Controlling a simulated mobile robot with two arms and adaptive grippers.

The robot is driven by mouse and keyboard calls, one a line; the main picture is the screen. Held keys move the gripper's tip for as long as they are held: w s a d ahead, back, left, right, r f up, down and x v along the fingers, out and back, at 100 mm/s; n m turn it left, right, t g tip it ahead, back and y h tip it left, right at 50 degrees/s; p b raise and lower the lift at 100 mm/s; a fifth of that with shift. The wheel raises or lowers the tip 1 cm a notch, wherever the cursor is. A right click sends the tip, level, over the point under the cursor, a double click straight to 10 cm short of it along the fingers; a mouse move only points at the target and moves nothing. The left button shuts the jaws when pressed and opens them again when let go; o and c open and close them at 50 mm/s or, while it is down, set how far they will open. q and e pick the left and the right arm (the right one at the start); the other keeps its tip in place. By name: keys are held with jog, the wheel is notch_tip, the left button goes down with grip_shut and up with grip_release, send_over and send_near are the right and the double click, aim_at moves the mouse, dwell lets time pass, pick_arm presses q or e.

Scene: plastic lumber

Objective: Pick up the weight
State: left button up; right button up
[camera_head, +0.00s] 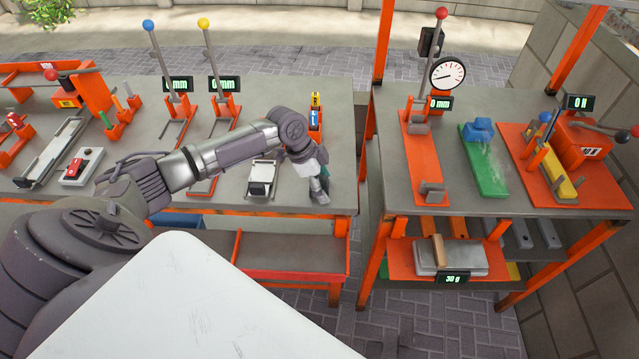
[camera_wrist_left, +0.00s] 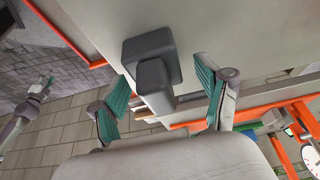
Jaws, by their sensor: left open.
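The weight is a dark grey block with a smaller block as a knob (camera_wrist_left: 150,48), standing on the grey tabletop in the left wrist view. My left gripper (camera_wrist_left: 163,80) is open, with its teal-padded fingers on either side of the knob and gaps showing. In the head view my left gripper (camera_head: 319,180) points down at the front right edge of the left table. There the weight is mostly hidden by the gripper. What looks like my right gripper (camera_wrist_left: 45,86) shows small at the left of the wrist view; its jaws are too small to read.
A small white-topped device (camera_head: 262,175) stands just left of my gripper. A holder with yellow and blue pieces (camera_head: 315,115) is behind it. The left table (camera_head: 265,95) has test rigs; a gap parts it from the right table (camera_head: 385,115), which has a dial gauge (camera_head: 447,75).

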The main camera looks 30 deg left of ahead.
pick_arm(q)
jog(key=shift+c, duration=0.2)
grip_shut()
jog(key=shift+r, duration=0.2)
